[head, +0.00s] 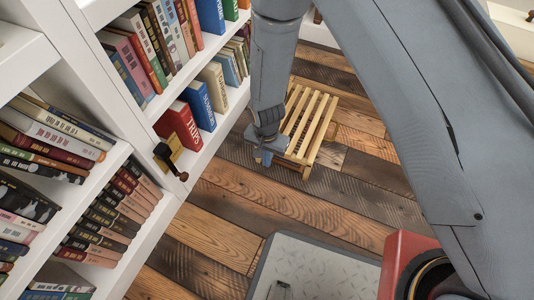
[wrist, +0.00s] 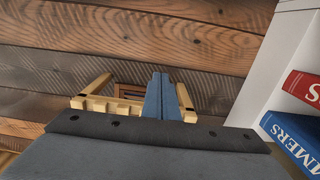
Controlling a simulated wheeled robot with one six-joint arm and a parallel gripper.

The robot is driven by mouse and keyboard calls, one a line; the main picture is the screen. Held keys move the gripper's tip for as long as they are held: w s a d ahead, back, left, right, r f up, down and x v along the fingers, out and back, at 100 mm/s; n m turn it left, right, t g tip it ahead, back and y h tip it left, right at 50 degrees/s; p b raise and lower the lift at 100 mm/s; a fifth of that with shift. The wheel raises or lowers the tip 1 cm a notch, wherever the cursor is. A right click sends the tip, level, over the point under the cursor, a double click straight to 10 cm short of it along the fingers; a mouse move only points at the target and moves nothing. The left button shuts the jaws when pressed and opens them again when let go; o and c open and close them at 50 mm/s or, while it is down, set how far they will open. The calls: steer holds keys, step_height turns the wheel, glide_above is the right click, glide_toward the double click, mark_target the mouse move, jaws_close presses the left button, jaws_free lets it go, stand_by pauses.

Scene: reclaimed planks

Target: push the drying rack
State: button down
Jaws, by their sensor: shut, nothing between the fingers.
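The drying rack (head: 312,122) is a low, pale wooden frame with slats, standing on the plank floor beside the bookcase. In the wrist view, part of its wooden frame (wrist: 98,104) shows beyond my wrist, and the rest is hidden by it. My gripper (head: 265,157) is shut and empty, pointing down at the rack's near left corner. Its closed blue-grey fingers also show in the wrist view (wrist: 159,90), between the rack's wooden bars. I cannot tell whether they touch the rack. My forearm hides the rack's left side in the head view.
A white bookcase (head: 150,125) full of books stands close on the left. A brass-and-dark fitting (head: 170,158) sticks out from its edge. Bare plank floor (head: 225,215) lies in front of the rack and to its right.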

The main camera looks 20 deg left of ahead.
steer(key=shift+w+d+r+b, duration=0.15)
steer(key=shift+w+b, duration=0.15)
steer(key=shift+w, duration=0.65)
steer(key=shift+w+a+r+b, duration=0.1)
steer(key=shift+w+b, duration=0.15)
steer(key=shift+w, duration=0.7)
